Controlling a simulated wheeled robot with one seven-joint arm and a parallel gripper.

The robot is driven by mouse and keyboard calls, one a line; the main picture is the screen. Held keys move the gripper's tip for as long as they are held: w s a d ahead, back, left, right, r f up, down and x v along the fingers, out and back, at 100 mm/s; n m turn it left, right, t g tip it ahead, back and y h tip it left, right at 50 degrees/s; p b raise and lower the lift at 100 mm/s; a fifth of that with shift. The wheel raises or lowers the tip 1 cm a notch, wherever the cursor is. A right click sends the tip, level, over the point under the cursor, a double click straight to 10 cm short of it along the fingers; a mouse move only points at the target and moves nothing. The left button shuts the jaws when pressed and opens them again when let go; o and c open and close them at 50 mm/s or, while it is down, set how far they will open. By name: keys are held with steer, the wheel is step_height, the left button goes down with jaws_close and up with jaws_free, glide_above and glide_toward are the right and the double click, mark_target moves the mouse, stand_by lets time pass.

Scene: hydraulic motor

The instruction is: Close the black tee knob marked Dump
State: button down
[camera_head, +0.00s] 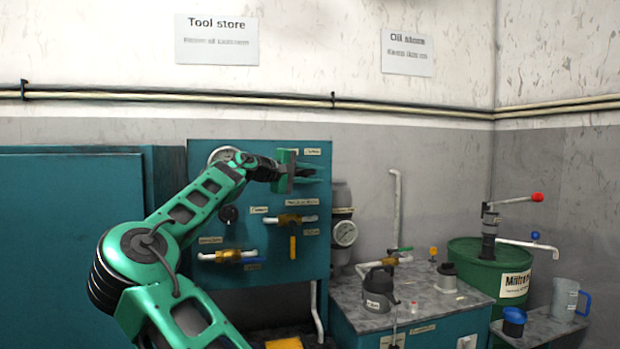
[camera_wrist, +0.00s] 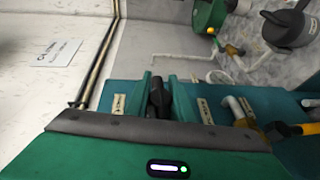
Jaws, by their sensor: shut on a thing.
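My gripper (camera_head: 306,172) is at the upper right of the teal wall panel (camera_head: 270,154), its fingers pointing right in the head view. In the wrist view my gripper (camera_wrist: 164,84) has its two green fingers close around a black knob (camera_wrist: 155,98), which I take for the tee knob. The fingers and palm hide much of the knob, and its turn angle cannot be told. A small label (camera_head: 312,152) sits just above the gripper on the panel; its print is too small to read. It also shows beside the fingers in the wrist view (camera_wrist: 118,105).
Below on the panel are a round black knob (camera_head: 229,213), a valve with a yellow handle (camera_head: 293,246) and a brass valve with a blue handle (camera_head: 228,256). A pressure gauge (camera_head: 345,233) stands right of the panel. A bench (camera_head: 440,302) and green drum (camera_head: 478,258) are further right.

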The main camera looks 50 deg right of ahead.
steer(key=c, duration=2.5)
jaws_free()
steer(key=shift+f+t+y, duration=0.3)
steer(key=shift+f+y, duration=0.2)
steer(key=shift+y, duration=0.4)
steer(key=shift+c, duration=0.2)
steer(key=shift+a, duration=0.1)
steer(key=o, duration=1)
steer(key=shift+w, duration=0.15)
steer(key=shift+r, duration=0.1)
glide_toward(298, 172)
steer(key=x, duration=0.5)
steer(key=shift+d, duration=0.25)
